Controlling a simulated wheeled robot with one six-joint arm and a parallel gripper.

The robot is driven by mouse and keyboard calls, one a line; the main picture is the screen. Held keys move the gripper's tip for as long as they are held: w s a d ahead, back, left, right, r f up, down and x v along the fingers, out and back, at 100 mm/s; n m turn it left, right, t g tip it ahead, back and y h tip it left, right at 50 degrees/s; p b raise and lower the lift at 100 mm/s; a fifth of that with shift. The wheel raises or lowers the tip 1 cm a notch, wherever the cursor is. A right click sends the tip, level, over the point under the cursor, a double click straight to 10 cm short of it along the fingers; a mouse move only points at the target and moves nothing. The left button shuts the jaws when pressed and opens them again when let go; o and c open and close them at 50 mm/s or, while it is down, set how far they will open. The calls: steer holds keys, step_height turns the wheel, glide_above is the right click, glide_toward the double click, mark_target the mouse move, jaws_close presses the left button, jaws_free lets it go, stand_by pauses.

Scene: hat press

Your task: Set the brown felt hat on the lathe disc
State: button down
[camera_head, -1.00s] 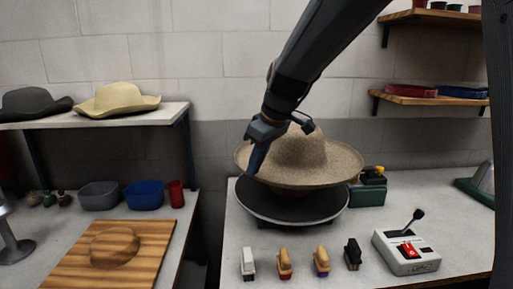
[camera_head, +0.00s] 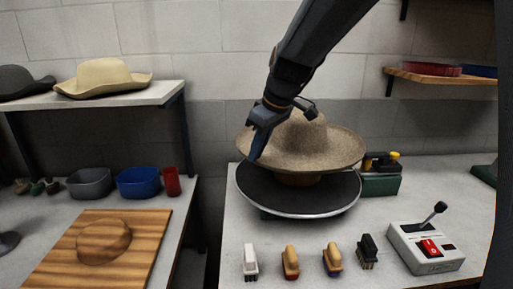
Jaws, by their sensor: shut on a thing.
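The brown felt hat (camera_head: 308,146) is above the round black lathe disc (camera_head: 257,190), brim roughly level. My gripper (camera_head: 259,145) is shut on the hat at the left side of its brim. A wooden block (camera_head: 298,180) at the disc's middle shows under the brim; the hat's underside hides its top. I cannot tell whether the hat touches that block.
Several brushes (camera_head: 291,262) stand in a row in front of the disc. A control box with a lever (camera_head: 425,247) is at the right. A green box (camera_head: 381,184) sits behind the disc. At left are a wooden board (camera_head: 75,262) and a shelf (camera_head: 135,97) with hats.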

steer(key=shift+f+b, duration=3.2)
steer(key=shift+f, duration=1.55)
steer(key=shift+f+b, duration=0.65)
steer(key=shift+f, duration=0.15)
steer(key=c, duration=1.8)
jaws_free()
steer(key=shift+c, duration=0.2)
